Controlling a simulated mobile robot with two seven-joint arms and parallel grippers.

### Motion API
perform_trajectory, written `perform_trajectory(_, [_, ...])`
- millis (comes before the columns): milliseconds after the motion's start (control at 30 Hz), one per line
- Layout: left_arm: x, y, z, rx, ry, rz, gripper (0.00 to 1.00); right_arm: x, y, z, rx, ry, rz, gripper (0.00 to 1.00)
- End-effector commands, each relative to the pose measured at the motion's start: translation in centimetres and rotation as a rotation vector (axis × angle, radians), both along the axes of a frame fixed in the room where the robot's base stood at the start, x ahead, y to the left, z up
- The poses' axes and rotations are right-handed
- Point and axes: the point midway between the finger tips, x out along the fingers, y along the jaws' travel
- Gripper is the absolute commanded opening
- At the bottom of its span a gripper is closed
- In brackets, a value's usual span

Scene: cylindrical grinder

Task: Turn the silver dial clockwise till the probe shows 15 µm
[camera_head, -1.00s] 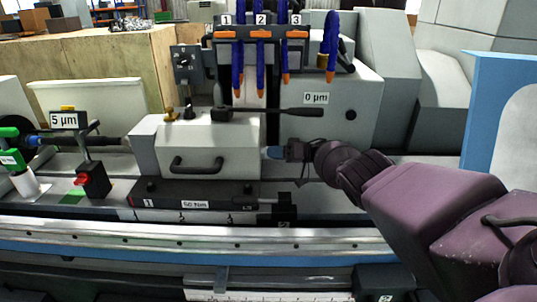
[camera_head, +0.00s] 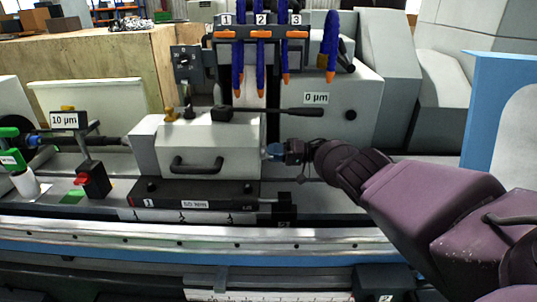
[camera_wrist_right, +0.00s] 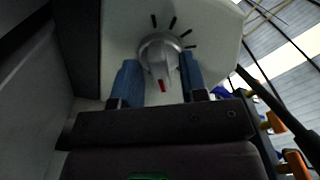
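The silver dial (camera_wrist_right: 160,50) sits on a pale machine face in the right wrist view. It has a raised bar with a red mark at its lower end, and several black tick marks fan out above it. My right gripper (camera_wrist_right: 161,65) has its two blue fingers on either side of the dial's bar, with a visible gap. Whether they touch the dial's rim, I cannot tell. In the head view the right gripper (camera_head: 273,151) is at the right end of the grey housing (camera_head: 215,145), hiding the dial. The probe's display (camera_head: 68,120) reads 10 µm. My left gripper is out of view.
A 0 µm label (camera_head: 316,98) is on the grey machine behind. A black lever (camera_head: 290,112) extends above my right gripper. Several blue hoses with orange tips (camera_head: 261,70) hang above the housing. A blue-edged panel (camera_head: 490,110) stands at the right.

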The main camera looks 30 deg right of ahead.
Motion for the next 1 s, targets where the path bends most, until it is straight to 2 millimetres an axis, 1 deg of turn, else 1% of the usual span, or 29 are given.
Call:
perform_trajectory(167, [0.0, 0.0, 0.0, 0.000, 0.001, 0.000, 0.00, -0.3, -0.5, 0.0, -0.001, -0.001, -0.001, 0.40])
perform_trajectory(900, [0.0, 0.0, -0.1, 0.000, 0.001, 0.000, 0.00, -3.4, -5.6, 0.0, -0.003, -0.001, -0.001, 0.40])
perform_trajectory(1000, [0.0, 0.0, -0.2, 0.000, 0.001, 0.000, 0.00, -3.6, -5.9, 0.0, 0.000, -0.001, -0.001, 0.40])
